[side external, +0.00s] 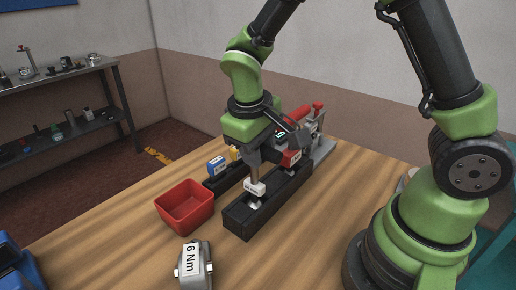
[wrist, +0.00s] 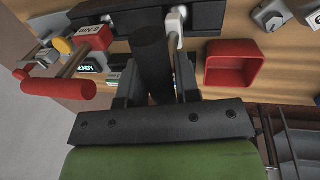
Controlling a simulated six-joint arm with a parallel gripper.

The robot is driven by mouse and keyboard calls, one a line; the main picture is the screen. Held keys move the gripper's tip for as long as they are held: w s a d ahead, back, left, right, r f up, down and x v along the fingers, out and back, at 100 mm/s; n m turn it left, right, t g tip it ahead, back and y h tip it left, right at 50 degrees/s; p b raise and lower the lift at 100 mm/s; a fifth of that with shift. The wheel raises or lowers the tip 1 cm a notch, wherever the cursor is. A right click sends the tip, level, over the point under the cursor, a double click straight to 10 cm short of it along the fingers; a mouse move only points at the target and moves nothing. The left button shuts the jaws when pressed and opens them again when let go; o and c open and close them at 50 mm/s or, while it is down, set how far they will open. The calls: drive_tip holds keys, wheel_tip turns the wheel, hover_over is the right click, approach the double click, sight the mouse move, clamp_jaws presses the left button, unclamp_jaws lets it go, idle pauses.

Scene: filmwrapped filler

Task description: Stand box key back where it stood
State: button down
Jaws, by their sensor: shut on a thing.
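My gripper (side external: 260,158) is over the long black rack (side external: 237,222) in the side external view. In the wrist view my gripper (wrist: 158,92) has its jaws closed around a dark cylindrical tool (wrist: 152,60), which I take to be the box key. In the side external view a grey shaft (side external: 255,172) stands nearly upright below the jaws, with a white tag (side external: 255,188) over the rack. The tag also shows in the wrist view (wrist: 177,16). Whether shaft and tag belong to the held tool, and whether its lower end is seated, I cannot tell.
A red bin (side external: 185,207) stands left of the rack. A metal part (side external: 195,265) marked 6 Nm is at the front. A blue labelled block (side external: 216,166) sits behind the bin. A red-handled device (side external: 300,113) stands at the far end. Table right of the rack is clear.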

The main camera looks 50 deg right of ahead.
drive_tip(key=c, duration=0.8)
unclamp_jaws()
drive_tip(key=shift+f, duration=0.15)
wheel_tip(320, 180, up, 12)
drive_tip(key=a, duration=0.2)
drive_tip(key=s+r+m+t+y, duration=0.1)
drive_tip(key=s+t, duration=0.1)
drive_tip(key=s, duration=0.2)
drive_tip(key=s+d+r+m+t+y, duration=0.1)
drive_tip(key=s+t, duration=0.1)
drive_tip(key=s, duration=0.3)
drive_tip(key=s+d+r+m+t+y, duration=0.1)
drive_tip(key=s+r+m+t+y, duration=0.1)
drive_tip(key=s+t, duration=0.1)
drive_tip(key=shift+s, duration=0.9)
